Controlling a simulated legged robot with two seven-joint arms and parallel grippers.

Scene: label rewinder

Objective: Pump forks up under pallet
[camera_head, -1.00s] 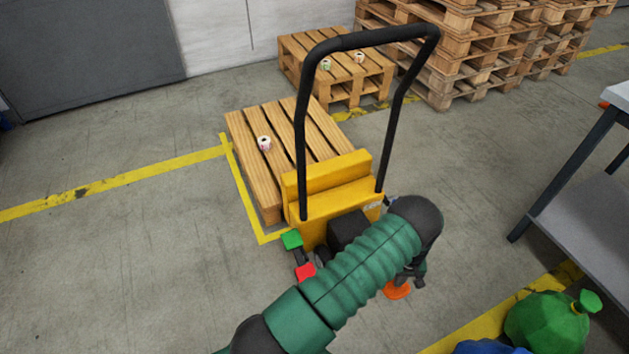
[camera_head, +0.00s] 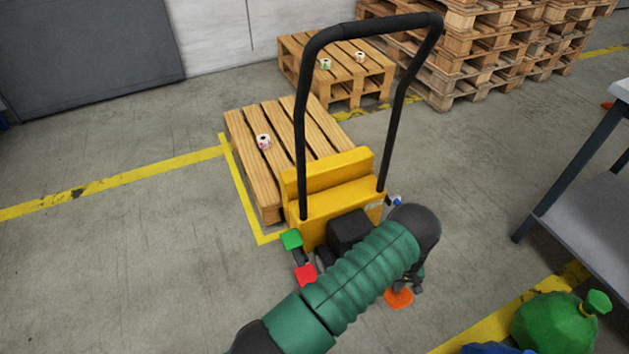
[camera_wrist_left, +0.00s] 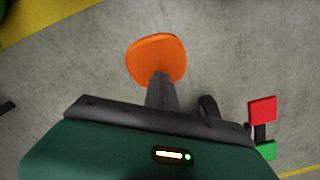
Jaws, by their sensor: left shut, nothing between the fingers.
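The yellow pallet truck (camera_head: 335,202) with its tall black handle stands at the near end of a wooden pallet (camera_head: 262,180). The forks are hidden by the pallet and the truck body. An orange foot pedal (camera_head: 398,298) sits low at the truck's right side; it also shows in the left wrist view (camera_wrist_left: 157,57). A green pedal (camera_head: 292,239) and a red pedal (camera_head: 305,275) are on the left side. My left gripper (camera_head: 408,286) points down, shut and empty, right over the orange pedal. Contact with the pedal is unclear. My right gripper is out of view.
A second pallet (camera_head: 350,80) and a tall pallet stack (camera_head: 480,50) stand behind. A grey table (camera_head: 590,205) is at the right. A green bag-like thing (camera_head: 552,322) lies at the lower right. The floor on the left is clear.

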